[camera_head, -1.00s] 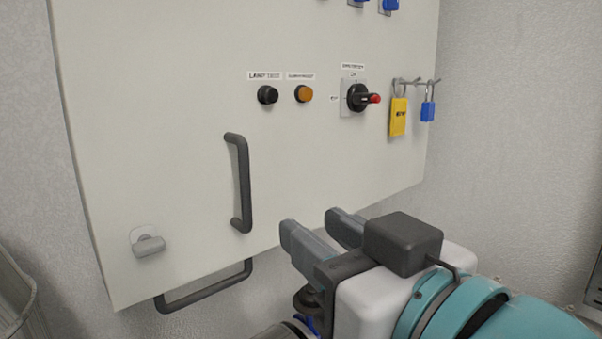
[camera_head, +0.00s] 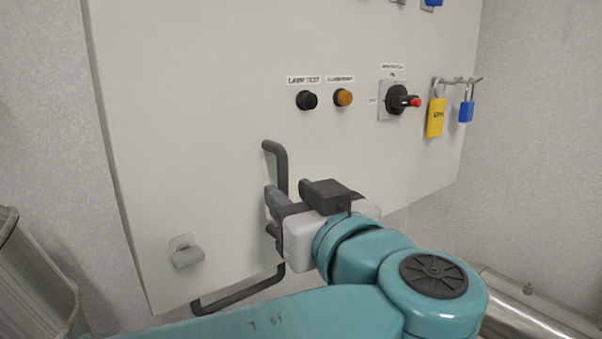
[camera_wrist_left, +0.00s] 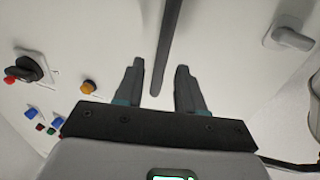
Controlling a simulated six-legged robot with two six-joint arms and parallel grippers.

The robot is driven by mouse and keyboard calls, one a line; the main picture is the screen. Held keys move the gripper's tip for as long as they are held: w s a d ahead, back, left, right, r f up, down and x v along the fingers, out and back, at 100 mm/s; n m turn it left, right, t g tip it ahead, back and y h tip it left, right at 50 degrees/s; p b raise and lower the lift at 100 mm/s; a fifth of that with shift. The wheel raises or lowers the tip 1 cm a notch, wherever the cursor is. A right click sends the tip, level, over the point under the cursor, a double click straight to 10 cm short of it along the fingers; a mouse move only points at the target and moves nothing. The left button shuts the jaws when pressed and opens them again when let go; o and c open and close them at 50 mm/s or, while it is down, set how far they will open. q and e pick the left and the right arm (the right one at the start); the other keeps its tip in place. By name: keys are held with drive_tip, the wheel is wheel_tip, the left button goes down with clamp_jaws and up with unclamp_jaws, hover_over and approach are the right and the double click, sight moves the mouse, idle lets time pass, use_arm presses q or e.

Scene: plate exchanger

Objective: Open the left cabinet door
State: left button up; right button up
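The pale cabinet door (camera_head: 215,130) fills most of the head view and looks shut. Its dark grey vertical bar handle (camera_head: 281,163) is partly hidden behind my left gripper (camera_head: 273,192). The left gripper is at the handle's lower half. In the left wrist view, my left gripper (camera_wrist_left: 160,68) is open, and the handle (camera_wrist_left: 169,40) runs between its two fingers with a gap on both sides. I cannot tell how deep the bar sits between them. My right gripper is not in view.
A grey turn latch (camera_head: 186,252) sits low on the panel. Black (camera_head: 307,100) and orange (camera_head: 343,97) buttons, a rotary switch (camera_head: 398,101) and yellow (camera_head: 435,117) and blue (camera_head: 466,111) padlocks are on the right. A dark lower bar (camera_head: 235,296) protrudes below the panel. A metal pipe (camera_head: 525,305) lies lower right.

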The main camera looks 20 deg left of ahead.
sight(285, 191)
use_arm(q)
drive_tip(key=x, duration=0.4)
drive_tip(key=shift+a+p, duration=0.1)
drive_tip(key=shift+p, duration=0.3)
drive_tip(key=shift+s+d, duration=0.2)
drive_tip(key=shift+d, duration=0.1)
drive_tip(key=shift+c, duration=0.3)
drive_tip(key=shift+a, duration=0.1)
clamp_jaws()
